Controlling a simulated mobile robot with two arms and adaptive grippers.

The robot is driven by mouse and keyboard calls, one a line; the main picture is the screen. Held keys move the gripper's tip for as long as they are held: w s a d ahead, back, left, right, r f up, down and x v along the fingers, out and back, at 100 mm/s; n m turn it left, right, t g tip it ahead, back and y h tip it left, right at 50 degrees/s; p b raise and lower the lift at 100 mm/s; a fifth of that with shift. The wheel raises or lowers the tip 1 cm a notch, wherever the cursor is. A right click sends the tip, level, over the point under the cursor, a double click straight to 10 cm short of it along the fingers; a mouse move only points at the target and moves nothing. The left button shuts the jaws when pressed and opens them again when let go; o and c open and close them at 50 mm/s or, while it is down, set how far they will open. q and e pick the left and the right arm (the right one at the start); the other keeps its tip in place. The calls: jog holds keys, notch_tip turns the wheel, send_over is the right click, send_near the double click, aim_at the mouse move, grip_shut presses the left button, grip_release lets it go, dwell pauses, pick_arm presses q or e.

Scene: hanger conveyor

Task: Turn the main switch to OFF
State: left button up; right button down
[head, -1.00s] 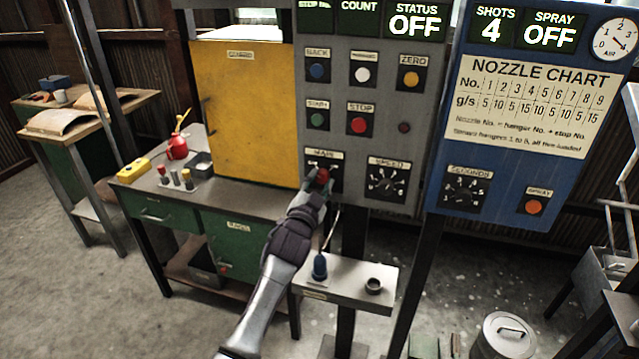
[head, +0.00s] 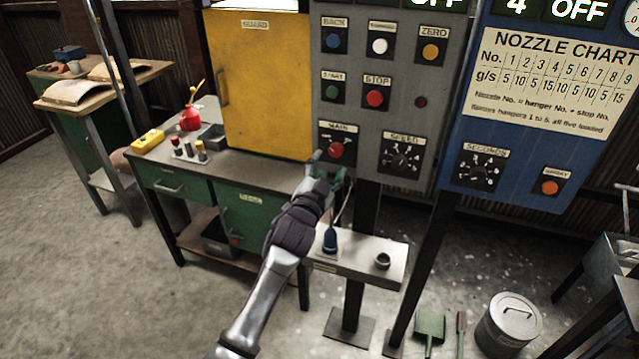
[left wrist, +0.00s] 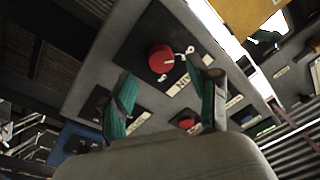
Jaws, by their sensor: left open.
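The main switch (head: 336,149) is a red round knob on a dark plate labelled MAIN, low on the grey control panel (head: 384,62). In the left wrist view the red knob (left wrist: 161,58) shows a white pointer mark. The plate's position lettering is too small for me to read. My left gripper (head: 328,168) is just below the knob, apart from it. Its green-tipped fingers are spread and empty in the left wrist view (left wrist: 165,92), with the knob beyond them. My right gripper is not in view.
The speed dial (head: 400,157) is right of the switch, and the red stop button (head: 375,98) is above. The yellow guard door (head: 258,85) is at left. A small shelf (head: 385,258) with a blue-handled item and a ring is below. The blue spray panel (head: 540,120) stands right.

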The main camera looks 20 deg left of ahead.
pick_arm(q)
jog(key=s, duration=0.8)
jog(key=shift+f, duration=0.35)
jog(key=shift+a, duration=0.1)
jog(key=s+f+n+g, duration=0.1)
jog(key=s+f+g, duration=0.15)
jog(key=f, duration=0.95)
jog(key=s+f+g, duration=0.1)
jog(key=f+g, duration=0.2)
jog(key=f, duration=0.9)
jog(key=s+f+n+g, duration=0.1)
jog(key=s+f+g, duration=0.1)
jog(key=s+f, duration=0.45)
jog(key=s+f+g, duration=0.2)
jog(key=s+f, duration=0.2)
jog(key=f, duration=0.6)
jog(key=s+a+f+n+g, duration=0.15)
jog(key=s+f+g, duration=0.25)
jog(key=s+f, duration=0.95)
jog(key=s+a+f+g, duration=0.1)
jog(key=s+f+g, duration=0.1)
jog(key=s, duration=1)
jog(key=s+a+f+n+g, duration=0.1)
jog(key=s+f, duration=0.4)
jog(key=s, duration=0.8)
jog(key=shift+s+a+g+y, duration=0.15)
jog(key=shift+a+g+y, duration=0.15)
jog(key=shift+a+g, duration=0.45)
